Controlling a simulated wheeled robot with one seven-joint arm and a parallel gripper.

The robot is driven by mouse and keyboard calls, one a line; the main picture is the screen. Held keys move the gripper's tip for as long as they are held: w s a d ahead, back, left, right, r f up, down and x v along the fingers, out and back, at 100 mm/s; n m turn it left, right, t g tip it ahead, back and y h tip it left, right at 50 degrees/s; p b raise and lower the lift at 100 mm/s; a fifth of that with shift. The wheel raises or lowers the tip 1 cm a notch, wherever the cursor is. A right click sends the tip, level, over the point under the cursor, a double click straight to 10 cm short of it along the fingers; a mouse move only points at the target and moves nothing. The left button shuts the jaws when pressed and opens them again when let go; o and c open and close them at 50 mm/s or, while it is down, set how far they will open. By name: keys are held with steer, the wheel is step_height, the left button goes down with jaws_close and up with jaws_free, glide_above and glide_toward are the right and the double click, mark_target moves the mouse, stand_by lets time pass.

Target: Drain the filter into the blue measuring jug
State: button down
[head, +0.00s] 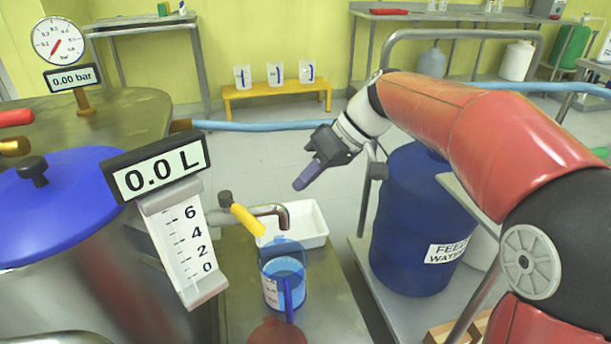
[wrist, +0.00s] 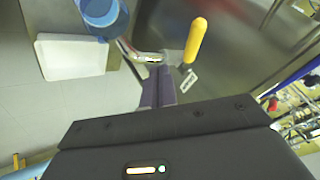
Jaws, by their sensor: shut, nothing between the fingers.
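The steel filter vessel (head: 85,295) with a blue lid (head: 60,205) stands at the left of the head view. Its drain tap has a bent metal spout (head: 283,213) and a yellow handle (head: 247,220), which lies across the pipe. The handle also shows in the wrist view (wrist: 195,40). The translucent blue measuring jug (head: 284,277) stands upright below the spout and appears to hold liquid; it is partly cut off in the wrist view (wrist: 102,14). My gripper (head: 301,183), with purple fingers, is shut and empty, above and right of the spout, apart from the handle.
A 0.0 L display (head: 158,168) and level scale (head: 185,240) front the vessel. The pressure gauge (head: 59,41) readout says 0.00 bar. A white tray (head: 312,225) lies behind the jug. A blue feed water drum (head: 415,220) stands right, near my arm. Several white jugs stand on a yellow bench (head: 276,92).

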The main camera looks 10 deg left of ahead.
mark_target(248, 225)
steer(key=s+a+f, duration=0.4)
steer(key=a, duration=0.2)
steer(key=shift+s+f, duration=0.2)
steer(key=shift+s, duration=0.1)
steer(key=shift+s, duration=0.1)
steer(key=shift+s+a+m+t+b, duration=0.1)
steer(key=shift+s+m+t+b, duration=0.2)
steer(key=shift+m+b, duration=0.15)
steer(key=shift+s, duration=0.1)
steer(key=shift+s+a+m+t+b, duration=0.25)
steer(key=shift+s+a+m+b, duration=0.1)
steer(key=shift+s+b, duration=0.2)
steer(key=shift+s+a+m+t+b, duration=0.2)
steer(key=shift+s+a+m+b, duration=0.15)
steer(key=shift+s+b, duration=0.2)
steer(key=shift+s+a+m+t+b, duration=0.25)
steer(key=shift+s+a+m+b, duration=0.15)
steer(key=shift+s, duration=0.35)
